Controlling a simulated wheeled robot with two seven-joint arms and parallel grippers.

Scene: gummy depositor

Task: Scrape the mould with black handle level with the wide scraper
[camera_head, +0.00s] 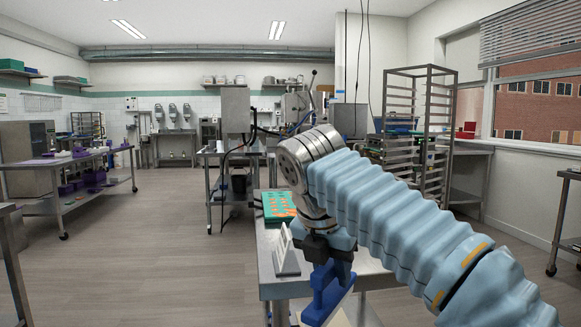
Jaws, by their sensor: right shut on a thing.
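My right arm crosses the picture from the lower right. Its gripper (328,248) points down over a steel table and is shut on a blue tool (326,287), which looks like the wide scraper. The tool's lower part widens to a long blue edge, and a pale surface shows just below it. The gripper hides part of the tool. A teal mould with orange fillings (277,206) lies on the table, beyond and left of the gripper. I cannot make out a black handle on any mould. My left gripper is not in view.
The steel table (266,262) holds a pale wedge-shaped stand (287,252) just left of the gripper. A tall rack (436,130) stands behind at the right. A table with purple items (70,178) is far left. Open floor lies between.

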